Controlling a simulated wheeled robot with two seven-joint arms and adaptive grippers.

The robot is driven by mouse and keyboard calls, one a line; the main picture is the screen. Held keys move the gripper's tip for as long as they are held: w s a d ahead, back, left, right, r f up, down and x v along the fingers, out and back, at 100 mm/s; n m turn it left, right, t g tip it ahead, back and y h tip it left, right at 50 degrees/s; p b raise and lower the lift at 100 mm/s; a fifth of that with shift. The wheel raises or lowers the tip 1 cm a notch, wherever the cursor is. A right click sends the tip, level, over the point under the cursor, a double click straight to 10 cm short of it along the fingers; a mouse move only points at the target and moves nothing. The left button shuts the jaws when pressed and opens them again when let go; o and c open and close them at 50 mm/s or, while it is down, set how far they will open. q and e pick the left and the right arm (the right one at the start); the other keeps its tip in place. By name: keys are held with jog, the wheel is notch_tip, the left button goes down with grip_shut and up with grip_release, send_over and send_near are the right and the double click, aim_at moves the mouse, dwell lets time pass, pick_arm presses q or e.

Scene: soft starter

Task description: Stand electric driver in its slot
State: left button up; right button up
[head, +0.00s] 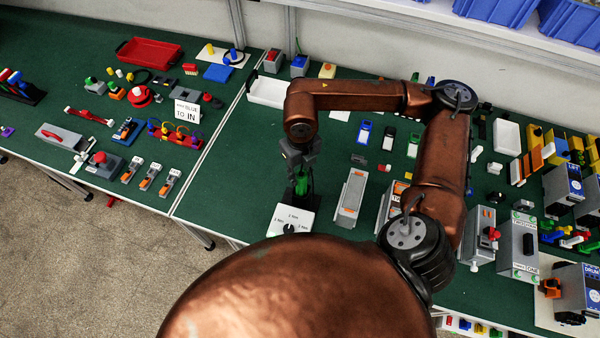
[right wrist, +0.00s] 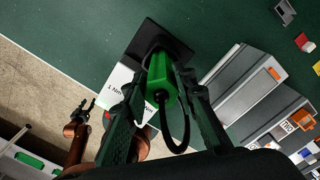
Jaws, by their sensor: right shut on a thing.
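The electric driver is green with a dark nose and a black looped cable; it shows in the head view (head: 302,186) and in the right wrist view (right wrist: 161,84). My right gripper (head: 300,178) is shut on it, with one finger on each side of the green body. Below it is a black holder (right wrist: 176,40), whose base shows around the driver's nose end. The nose points down at the holder; whether it is inside the slot is hidden. My left gripper (right wrist: 85,104) shows small at the lower left of the right wrist view, empty, its fingers apart.
A white torque dial block (head: 292,219) marked in Nm stands in front of the holder. A grey box (head: 350,195) stands to the right. A white tray (head: 267,92) lies behind. Green table to the left of the holder is clear.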

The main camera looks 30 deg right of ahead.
jog(key=shift+f, duration=0.1)
jog(key=o, duration=1.2)
notch_tip(320, 180, up, 11)
jog(key=shift+r, duration=0.5)
